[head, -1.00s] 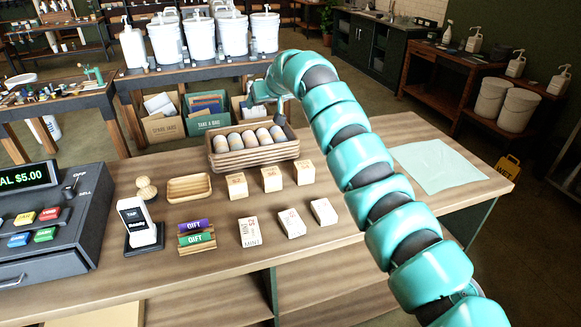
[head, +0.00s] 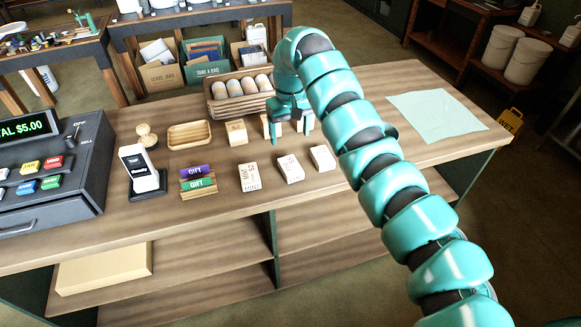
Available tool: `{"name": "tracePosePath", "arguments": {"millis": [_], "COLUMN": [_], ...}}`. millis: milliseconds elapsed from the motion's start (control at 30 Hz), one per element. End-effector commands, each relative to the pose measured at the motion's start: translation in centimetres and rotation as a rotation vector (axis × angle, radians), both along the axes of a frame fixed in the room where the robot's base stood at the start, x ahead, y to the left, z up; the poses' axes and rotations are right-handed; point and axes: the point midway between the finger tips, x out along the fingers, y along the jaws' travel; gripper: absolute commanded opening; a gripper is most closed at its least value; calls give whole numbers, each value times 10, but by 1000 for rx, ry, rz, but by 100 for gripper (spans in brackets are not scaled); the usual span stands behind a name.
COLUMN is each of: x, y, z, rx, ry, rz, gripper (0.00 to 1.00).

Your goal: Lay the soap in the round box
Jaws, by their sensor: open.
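Several small pale soap-like blocks stand on the wooden counter. In the back row are a left block (head: 237,132) and a middle block (head: 267,126), partly covered by my gripper. The right block of that row is mostly hidden behind my gripper. In front are a tall printed bar (head: 249,177), a second bar (head: 290,169) and a third (head: 322,158). My gripper (head: 291,133) is open, pointing down at the right end of the back row; I cannot tell whether it touches a block. I make out no clearly round box; a shallow wooden dish (head: 189,135) with rounded corners sits left.
A basket of rolled items (head: 238,95) stands behind the blocks. A stamp (head: 147,136), card reader (head: 141,170), gift cards (head: 197,182) and register (head: 50,160) are left. A pale cloth (head: 437,115) lies right. Counter between blocks and cloth is partly covered by my arm.

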Motion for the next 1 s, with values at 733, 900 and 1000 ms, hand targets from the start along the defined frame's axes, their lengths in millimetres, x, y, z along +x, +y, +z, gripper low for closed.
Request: {"name": "tracePosePath", "arguments": {"millis": [733,900,1000], "x": [0,1,1], "y": [0,0,-1], "z": [-80,-84,-89], "rx": [1,0,-2], "ry": [-1,-2,1], "rz": [0,0,0], "gripper": [76,76,76]}}
